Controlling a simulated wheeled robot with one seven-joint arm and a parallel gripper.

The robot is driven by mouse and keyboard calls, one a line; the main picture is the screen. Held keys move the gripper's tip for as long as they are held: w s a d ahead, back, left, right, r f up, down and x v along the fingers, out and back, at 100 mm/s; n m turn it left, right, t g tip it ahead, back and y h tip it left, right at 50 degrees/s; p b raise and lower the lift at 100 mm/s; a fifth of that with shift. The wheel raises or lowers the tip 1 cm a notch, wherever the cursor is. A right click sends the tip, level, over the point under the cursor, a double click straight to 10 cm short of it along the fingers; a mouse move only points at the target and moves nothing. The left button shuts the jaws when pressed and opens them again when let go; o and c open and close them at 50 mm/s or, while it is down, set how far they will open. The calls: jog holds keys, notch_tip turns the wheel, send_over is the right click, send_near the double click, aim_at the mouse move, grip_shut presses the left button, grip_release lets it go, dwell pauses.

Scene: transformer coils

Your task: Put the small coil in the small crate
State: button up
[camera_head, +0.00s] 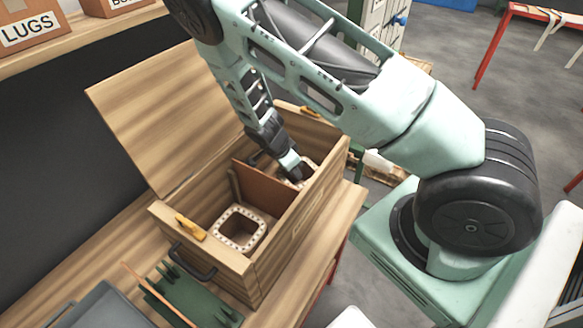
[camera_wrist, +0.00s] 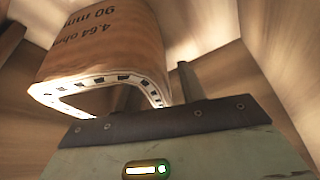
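A coil (camera_wrist: 105,45) with a brown wrap printed "90 mm" and "4.64 ohm" fills the upper left of the wrist view. Its pale slotted end frame is close to the dark edge of my gripper; whether they touch cannot be told. In the head view, my gripper (camera_head: 292,168) reaches down into the far compartment of an open wooden crate (camera_head: 255,275), with part of a pale coil (camera_head: 308,168) beside it. Another square coil (camera_head: 240,229) with a pale rim sits in the near compartment.
A brown divider (camera_head: 262,186) separates the compartments. The crate's lid (camera_head: 165,120) stands open at the left. A green rack (camera_head: 190,300) and a grey case (camera_head: 100,308) lie in front on the bench. Boxes, one marked "LUGS" (camera_head: 30,30), stand on a shelf.

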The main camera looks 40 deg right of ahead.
jog(key=p+v, duration=0.6)
jog(key=v, duration=0.5)
jog(key=shift+d+r, duration=0.1)
jog(key=shift+r, duration=0.05)
jog(key=shift+a+r+p, duration=0.4)
jog(key=shift+r, duration=0.05)
jog(key=s+a+r+n+y, duration=0.2)
jog(key=s+a+r+n, duration=0.3)
jog(key=a+r+n, duration=0.3)
jog(key=s+a+r+n+y, duration=0.3)
jog(key=s+a+r+n, duration=0.3)
jog(key=a, duration=0.3)
jog(key=s+a+r+n, duration=0.2)
jog(key=s+r+n, duration=0.9)
jog(key=s+n, duration=0.1)
jog(key=shift+s+a, duration=0.3)
jog(key=shift+s, duration=0.45)
jog(key=shift+r, duration=0.1)
